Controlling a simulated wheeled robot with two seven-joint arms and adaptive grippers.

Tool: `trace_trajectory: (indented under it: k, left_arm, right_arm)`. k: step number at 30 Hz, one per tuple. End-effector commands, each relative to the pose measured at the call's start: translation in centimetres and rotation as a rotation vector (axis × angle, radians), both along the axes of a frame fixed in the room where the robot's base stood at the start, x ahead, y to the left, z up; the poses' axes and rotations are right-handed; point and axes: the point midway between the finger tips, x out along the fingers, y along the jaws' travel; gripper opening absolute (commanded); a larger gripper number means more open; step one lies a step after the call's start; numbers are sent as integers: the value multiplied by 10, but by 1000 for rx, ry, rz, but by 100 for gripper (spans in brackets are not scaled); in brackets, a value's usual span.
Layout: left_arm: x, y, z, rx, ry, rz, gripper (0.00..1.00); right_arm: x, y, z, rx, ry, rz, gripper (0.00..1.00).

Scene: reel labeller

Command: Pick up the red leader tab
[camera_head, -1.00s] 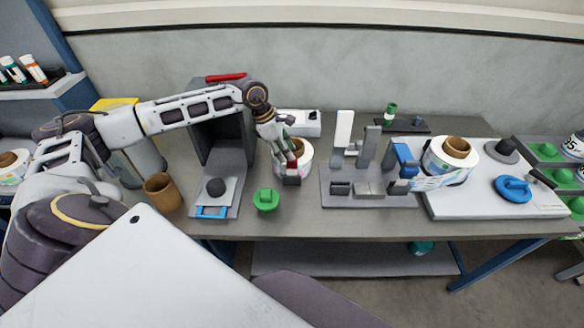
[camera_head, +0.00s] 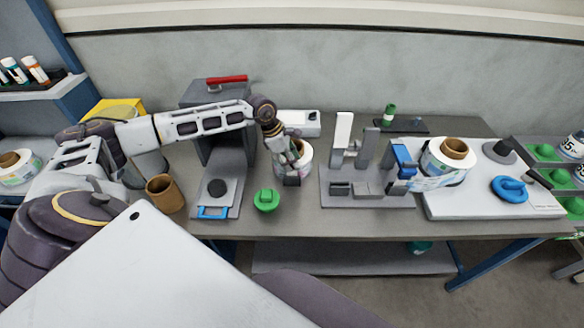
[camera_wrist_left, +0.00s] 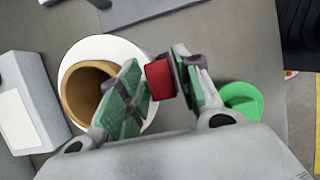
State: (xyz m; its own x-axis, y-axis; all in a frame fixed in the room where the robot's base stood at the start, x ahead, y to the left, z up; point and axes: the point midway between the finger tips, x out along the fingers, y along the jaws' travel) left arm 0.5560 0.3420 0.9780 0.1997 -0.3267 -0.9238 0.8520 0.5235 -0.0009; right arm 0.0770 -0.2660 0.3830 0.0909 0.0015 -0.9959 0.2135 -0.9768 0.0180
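The red leader tab (camera_wrist_left: 160,80) shows in the left wrist view as a small red block beside the white label reel (camera_wrist_left: 120,50) with its brown core. My left gripper (camera_wrist_left: 160,84) has its green-padded fingers on either side of the tab. The tab looks close to both pads, but I cannot tell whether they press on it. In the head view my left gripper (camera_head: 294,167) is at the reel (camera_head: 307,155) on the table, and its fingers hide the tab. My right gripper is not in view.
A green knob-shaped piece (camera_head: 266,200) stands just in front of the reel. A grey fixture (camera_head: 340,200) with upright posts is close on the right.

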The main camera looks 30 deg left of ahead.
Motion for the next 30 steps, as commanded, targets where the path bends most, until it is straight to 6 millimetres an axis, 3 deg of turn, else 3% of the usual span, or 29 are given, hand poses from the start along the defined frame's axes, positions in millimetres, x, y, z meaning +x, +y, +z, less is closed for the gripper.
trace_trajectory:
  k: [17, 25, 30]
  left_arm:
    - [1, -2, -6, 0, 0, -1, 34]
    - [1, -2, -6, 1, -1, -1, 2]
    - [1, -2, -6, 1, -1, -1, 0]
  right_arm:
    - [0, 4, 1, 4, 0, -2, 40]
    - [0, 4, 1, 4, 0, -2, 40]
    - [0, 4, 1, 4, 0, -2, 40]
